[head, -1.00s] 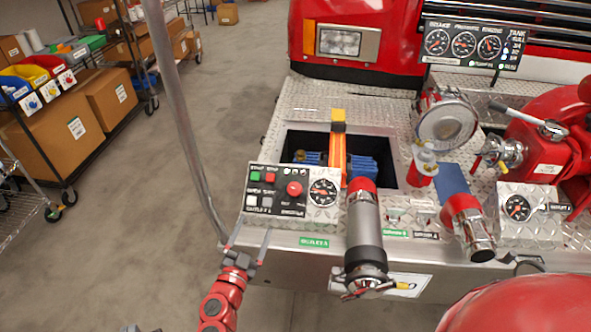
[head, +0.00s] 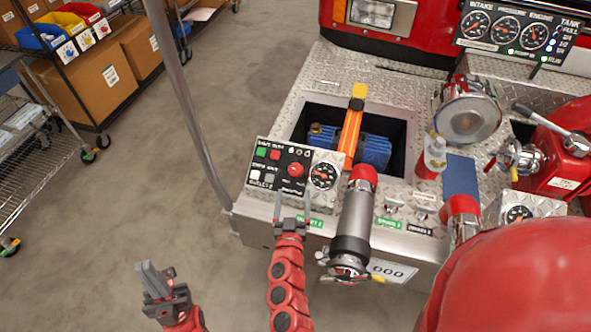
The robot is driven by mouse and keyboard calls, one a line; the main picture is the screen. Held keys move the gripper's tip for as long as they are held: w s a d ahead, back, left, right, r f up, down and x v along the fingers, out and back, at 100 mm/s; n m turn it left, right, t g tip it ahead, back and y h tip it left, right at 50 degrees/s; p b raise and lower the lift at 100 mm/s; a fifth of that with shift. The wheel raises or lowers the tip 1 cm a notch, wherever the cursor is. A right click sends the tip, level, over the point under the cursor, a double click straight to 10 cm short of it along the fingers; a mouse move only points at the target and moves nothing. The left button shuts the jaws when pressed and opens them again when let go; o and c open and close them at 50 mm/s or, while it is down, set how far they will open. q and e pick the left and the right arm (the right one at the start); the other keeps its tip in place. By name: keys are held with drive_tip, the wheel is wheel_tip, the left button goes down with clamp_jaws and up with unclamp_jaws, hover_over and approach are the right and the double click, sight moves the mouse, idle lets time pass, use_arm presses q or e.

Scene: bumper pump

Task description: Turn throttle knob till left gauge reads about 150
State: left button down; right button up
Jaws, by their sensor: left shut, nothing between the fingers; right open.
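A red knob (head: 295,170) sits on the black control panel (head: 268,190) at the front left of the bumper. A round gauge (head: 323,176) with an orange needle is just right of that panel; its numbers are too small to read. A second gauge (head: 518,213) is further right, partly cut by a red shape. My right gripper (head: 293,200) is open and empty-looking, its two fingers pointing up over the panel's lower edge, below the red knob and apart from it. My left gripper (head: 148,267) is shut and empty, low over the floor at left.
A thick hose nozzle (head: 354,220) with a red tip stands close right of the panel. An open well (head: 395,128) holds a blue object and an orange-yellow bar. A row of gauges (head: 507,38) is at the top right. A grey pole (head: 183,100) is left of the bumper.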

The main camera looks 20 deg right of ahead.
sight(295, 173)
drive_tip(key=p+x, duration=0.1)
drive_tip(key=x, duration=0.7)
drive_tip(key=shift+w+d+p, duration=0.25)
drive_tip(key=shift+w+p, duration=0.05)
drive_tip(key=shift+w, duration=0.3)
clamp_jaws()
drive_tip(key=shift+a+m+h, duration=0.1)
drive_tip(key=shift+m+h, duration=0.2)
